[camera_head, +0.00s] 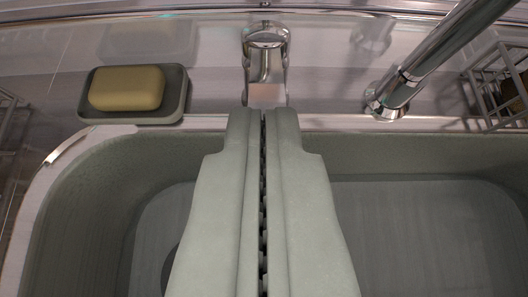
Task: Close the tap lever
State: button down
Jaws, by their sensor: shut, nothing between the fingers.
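The tap lever (266,62) is a chrome piece at the top centre, behind the sink's back rim. The chrome spout (440,58) stands apart to its right and runs up out of the picture at the top right. My gripper (264,112) is shut and empty, its fingers pointing up the picture. The fingertips lie in line with the lever, just below its lower end. I cannot tell if they touch it. The fingers hide part of the sink and rim.
The grey sink basin (430,235) spreads below my gripper. A yellow soap bar (127,88) lies in a dark soap dish (175,102) left of the lever. A metal wire rack (490,88) stands at the far right. The counter between dish and lever is clear.

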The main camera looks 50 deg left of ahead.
jog(key=shift+s+d+f, duration=0.15)
jog(key=shift+f, duration=0.4)
jog(key=shift+s+d+f, duration=0.15)
jog(key=shift+s+f, duration=0.05)
jog(key=shift+f, duration=0.4)
jog(key=shift+s+d+f, duration=0.15)
jog(key=shift+f, duration=0.4)
jog(key=r+v, duration=0.1)
jog(key=v, duration=1.1)
jog(key=shift+w+a, duration=0.25)
